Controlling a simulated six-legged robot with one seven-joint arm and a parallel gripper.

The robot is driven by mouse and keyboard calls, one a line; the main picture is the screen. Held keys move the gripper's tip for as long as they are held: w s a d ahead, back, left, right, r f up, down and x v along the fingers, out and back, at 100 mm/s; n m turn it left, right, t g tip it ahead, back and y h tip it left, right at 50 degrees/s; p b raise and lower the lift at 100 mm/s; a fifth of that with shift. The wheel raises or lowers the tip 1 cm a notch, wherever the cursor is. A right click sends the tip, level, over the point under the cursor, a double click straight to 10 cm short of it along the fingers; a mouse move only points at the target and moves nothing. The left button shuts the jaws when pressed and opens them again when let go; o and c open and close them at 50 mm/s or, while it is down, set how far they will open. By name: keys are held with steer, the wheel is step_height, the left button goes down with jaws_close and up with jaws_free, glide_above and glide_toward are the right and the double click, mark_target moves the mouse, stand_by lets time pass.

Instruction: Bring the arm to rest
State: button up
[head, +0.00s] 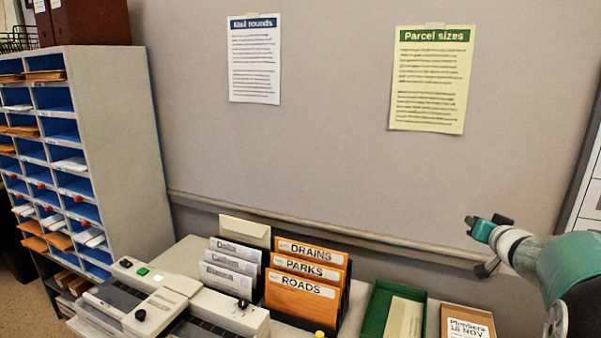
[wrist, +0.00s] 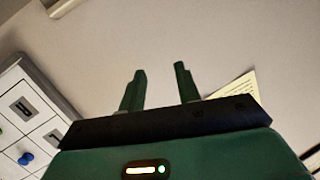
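My gripper (wrist: 160,68) shows in the wrist view with its two dark green fingers apart. Nothing is between them, and bare wall lies beyond. In the head view my green and white arm (head: 570,265) is raised at the right edge, in front of the wall and to the right of the desk. The far end of the arm shows small there, and its fingers cannot be made out clearly.
Below and left of my arm stand a green tray (head: 376,308), orange folders (head: 300,292) and a grey machine (head: 165,310). A pigeonhole rack (head: 120,140) stands left. The wall carries a yellow notice (head: 430,85). In the wrist view a white drawer unit (wrist: 38,128) is at left.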

steer(key=s+a+r+g+h, duration=0.2)
steer(key=s+a+r+g, duration=0.1)
steer(key=s+a, duration=0.9)
steer(key=s+a+f+n+g+y, duration=0.2)
steer(key=s+a+f+g, duration=0.1)
steer(key=s+a, duration=0.7)
steer(key=s+a+f+n+g+y, duration=0.2)
steer(key=s+a+f, duration=0.4)
steer(key=s+a, duration=0.4)
steer(key=shift+s+f+n+g+y, duration=0.3)
steer(key=shift+s+n+g, duration=0.2)
steer(key=shift+n+g, duration=0.2)
